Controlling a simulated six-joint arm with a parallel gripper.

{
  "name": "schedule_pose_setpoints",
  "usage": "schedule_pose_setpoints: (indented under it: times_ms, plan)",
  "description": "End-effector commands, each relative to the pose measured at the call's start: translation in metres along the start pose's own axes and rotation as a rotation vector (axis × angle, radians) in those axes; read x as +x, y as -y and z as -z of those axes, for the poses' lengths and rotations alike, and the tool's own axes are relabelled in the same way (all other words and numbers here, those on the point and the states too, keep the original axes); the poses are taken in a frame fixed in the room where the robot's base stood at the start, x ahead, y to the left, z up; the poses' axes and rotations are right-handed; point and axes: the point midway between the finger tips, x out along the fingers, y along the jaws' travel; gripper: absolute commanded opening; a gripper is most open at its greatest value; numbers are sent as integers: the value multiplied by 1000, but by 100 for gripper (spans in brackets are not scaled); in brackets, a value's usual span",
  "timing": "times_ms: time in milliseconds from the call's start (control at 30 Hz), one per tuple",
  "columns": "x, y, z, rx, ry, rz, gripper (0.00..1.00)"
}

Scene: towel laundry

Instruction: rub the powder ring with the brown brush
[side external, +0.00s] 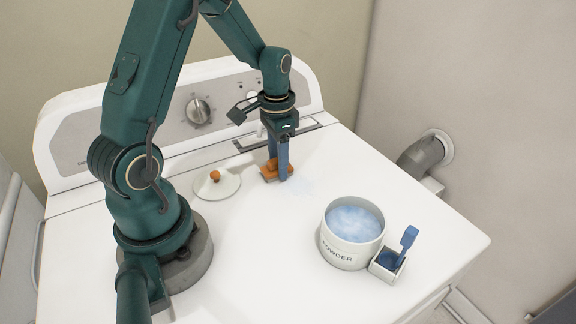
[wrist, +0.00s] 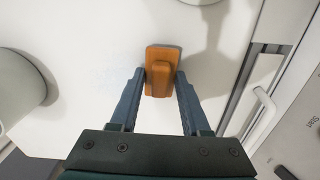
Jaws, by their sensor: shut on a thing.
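The brown brush (side external: 270,173) is an orange-brown block with a raised grip. My gripper (side external: 278,168) points down and is shut on it, near the back middle of the white machine top. In the wrist view the brush (wrist: 158,61) sits between the two blue fingertips of my gripper (wrist: 160,78), its grip held by them. The brush appears at or very near the surface; contact is not clear. A faint pale-blue powder ring (side external: 298,187) lies just right of the brush, its outline hard to make out. Its trace (wrist: 120,72) is very faint in the wrist view.
A pale lid with an orange knob (side external: 215,177) lies left of the brush. An open tub of blue powder (side external: 347,254) and a small box (side external: 381,269) holding a blue scoop (side external: 405,243) stand front right. The control panel (side external: 228,92) rises behind.

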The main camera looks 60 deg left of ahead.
Motion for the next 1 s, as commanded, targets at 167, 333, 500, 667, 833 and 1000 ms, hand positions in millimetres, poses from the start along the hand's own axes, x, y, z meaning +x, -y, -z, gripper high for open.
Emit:
schedule_pose_setpoints:
  times_ms: [167,333,500,667,833,1000]
  plan:
    - [-1,-18,2,6,-1,0,0]
    - [0,-34,2,5,1,-1,0]
    - [0,-49,4,5,0,-1,0]
    - [0,-64,5,6,0,-1,0]
    - [0,-79,6,6,0,-1,0]
    - [0,-94,7,6,0,-1,0]
